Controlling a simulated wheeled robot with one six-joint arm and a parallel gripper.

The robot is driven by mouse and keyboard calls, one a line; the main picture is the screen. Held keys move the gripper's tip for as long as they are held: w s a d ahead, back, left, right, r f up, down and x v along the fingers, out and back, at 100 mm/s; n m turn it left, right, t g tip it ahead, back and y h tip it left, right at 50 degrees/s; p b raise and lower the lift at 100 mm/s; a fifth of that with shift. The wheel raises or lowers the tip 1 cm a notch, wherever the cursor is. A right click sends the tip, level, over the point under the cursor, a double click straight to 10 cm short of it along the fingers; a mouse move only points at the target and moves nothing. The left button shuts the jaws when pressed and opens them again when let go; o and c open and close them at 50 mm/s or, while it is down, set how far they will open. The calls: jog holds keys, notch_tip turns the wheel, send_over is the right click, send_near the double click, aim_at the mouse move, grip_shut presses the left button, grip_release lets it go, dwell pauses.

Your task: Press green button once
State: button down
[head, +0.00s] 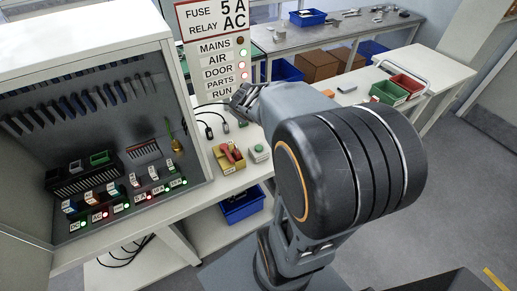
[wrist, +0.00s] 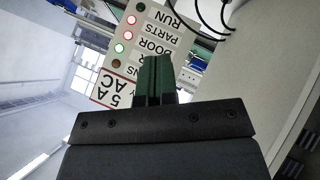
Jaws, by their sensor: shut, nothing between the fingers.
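A small pale box with a green button (head: 258,149) on top stands on the white bench, just right of a yellow tray. My gripper (head: 240,98) is above and behind the button in the head view, in front of the sign panel and clear of the button. In the wrist view my gripper (wrist: 153,72) shows its two dark green fingers together, with nothing between them. The button does not show in the wrist view.
A grey cabinet (head: 90,140) with lit modules stands left. The sign panel (head: 213,50) stands behind my gripper. Red and green bins (head: 405,84) sit on the right bench.

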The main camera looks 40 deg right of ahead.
jog(key=w+d+f+n+t+y, duration=0.1)
jog(key=w+d+f+n, duration=0.25)
jog(key=d+f, duration=0.2)
jog(key=n+y, duration=0.4)
jog(key=y, duration=0.1)
send_over(258, 148)
notch_tip(258, 148, down, 9)
jog(key=shift+f+b, duration=0.2)
jog(key=shift+b, duration=0.25)
jog(key=shift+f+m, duration=0.1)
jog(key=shift+m, duration=0.15)
notch_tip(258, 148, down, 7)
jog(key=b, duration=0.8)
jog(key=shift+r, duration=0.2)
jog(key=shift+f+b, duration=0.7)
jog(key=shift+f, duration=0.3)
jog(key=shift+f, duration=0.1)
jog(key=shift+d+f, duration=0.1)
jog(key=shift+f, duration=0.2)
